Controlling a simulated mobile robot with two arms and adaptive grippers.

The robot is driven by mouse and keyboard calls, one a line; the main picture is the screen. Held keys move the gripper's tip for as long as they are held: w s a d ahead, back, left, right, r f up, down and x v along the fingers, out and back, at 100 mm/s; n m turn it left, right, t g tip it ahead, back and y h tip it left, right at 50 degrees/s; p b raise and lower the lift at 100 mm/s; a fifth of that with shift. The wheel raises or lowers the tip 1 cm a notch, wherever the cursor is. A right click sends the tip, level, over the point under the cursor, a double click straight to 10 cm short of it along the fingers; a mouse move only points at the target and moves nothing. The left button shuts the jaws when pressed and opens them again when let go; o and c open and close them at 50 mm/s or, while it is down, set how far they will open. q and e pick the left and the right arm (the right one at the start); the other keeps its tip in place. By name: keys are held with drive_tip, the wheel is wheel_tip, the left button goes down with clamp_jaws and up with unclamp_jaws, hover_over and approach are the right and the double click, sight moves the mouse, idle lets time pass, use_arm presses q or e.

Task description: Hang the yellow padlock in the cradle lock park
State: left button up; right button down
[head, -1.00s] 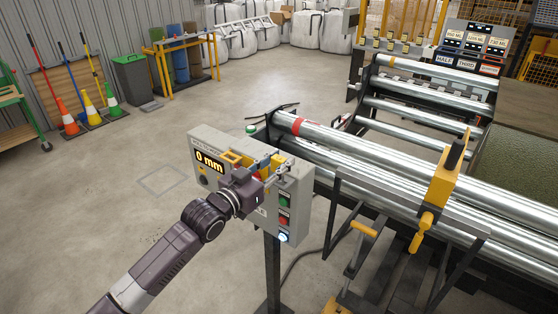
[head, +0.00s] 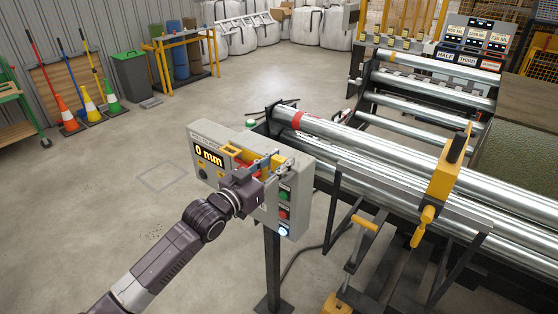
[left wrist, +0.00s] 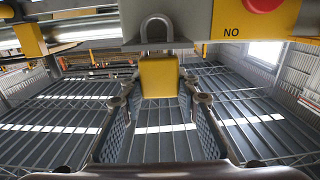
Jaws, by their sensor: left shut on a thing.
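The yellow padlock (left wrist: 158,77) hangs upright in the left wrist view, its grey shackle up against a grey plate or bracket (left wrist: 133,43). I cannot tell whether the shackle is hooked on it. My left gripper (left wrist: 159,88) is shut on the padlock's body, one finger on each side. In the head view my left gripper (head: 271,168) is at the front of the grey control box (head: 298,190), by its upper edge. Small yellow and red parts there are partly hidden by my gripper, and I cannot pick out the cradle lock park surely. My right gripper is out of view.
The box shows a 0 mm display (head: 208,155) and coloured buttons (head: 283,214) beside my gripper. In the left wrist view a red button on a yellow plate (left wrist: 254,20) is close at upper right. Steel rollers (head: 380,165) are to the right.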

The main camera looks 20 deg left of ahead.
use_arm(q)
drive_tip(key=shift+f, duration=0.35)
drive_tip(key=o, duration=1.3)
drive_tip(key=shift+s, duration=0.1)
drive_tip(key=v, duration=1.1)
drive_tip(key=shift+s+a, duration=0.15)
drive_tip(key=shift+s, duration=0.25)
